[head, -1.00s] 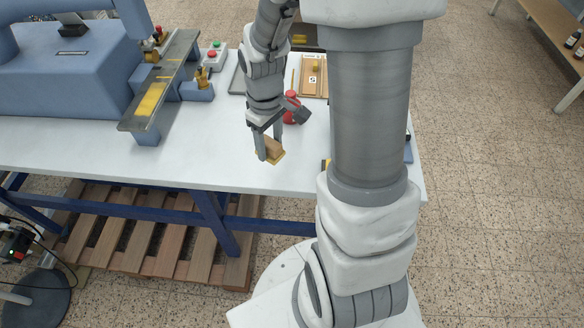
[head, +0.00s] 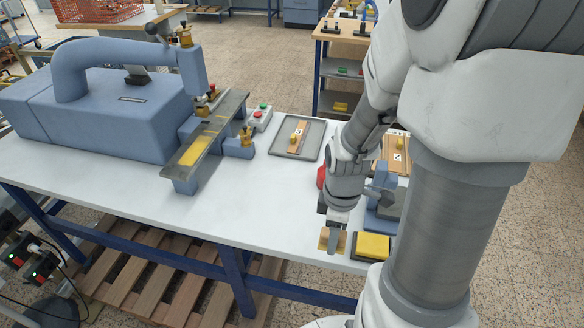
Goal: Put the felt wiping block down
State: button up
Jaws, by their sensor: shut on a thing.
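The felt wiping block (head: 324,240), wooden brown with a yellowish underside, is at the front right edge of the white table (head: 250,205). My gripper (head: 333,241) points down and is shut on it. A finger hides part of the block. The block is low over the tabletop; I cannot tell whether it touches. It is just left of a yellow pad (head: 373,246) in a dark shallow tray.
The blue stamping press (head: 115,110) stands at left with its long grey bed (head: 205,142). A red object (head: 320,177) and a blue-grey stand (head: 385,210) are close to my gripper. The table's middle is clear.

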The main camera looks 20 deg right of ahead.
jog(key=w+f, duration=0.1)
jog(key=w, duration=0.1)
jog(key=w+d+f, duration=0.1)
jog(key=w+f, duration=0.1)
jog(key=w, duration=0.1)
jog(key=w+f, duration=0.2)
jog(key=w, duration=0.1)
jog(key=shift+d+f, duration=0.1)
jog(key=shift+d, duration=0.3)
jog(key=shift+f, duration=1.95)
jog(key=shift+f, duration=0.2)
jog(key=o, duration=1.2)
jog(key=shift+r, duration=0.1)
notch_tip(320, 180, up, 12)
jog(key=shift+s+r+p, duration=0.1)
jog(key=shift+r+p, duration=0.05)
jog(key=shift+p, duration=0.25)
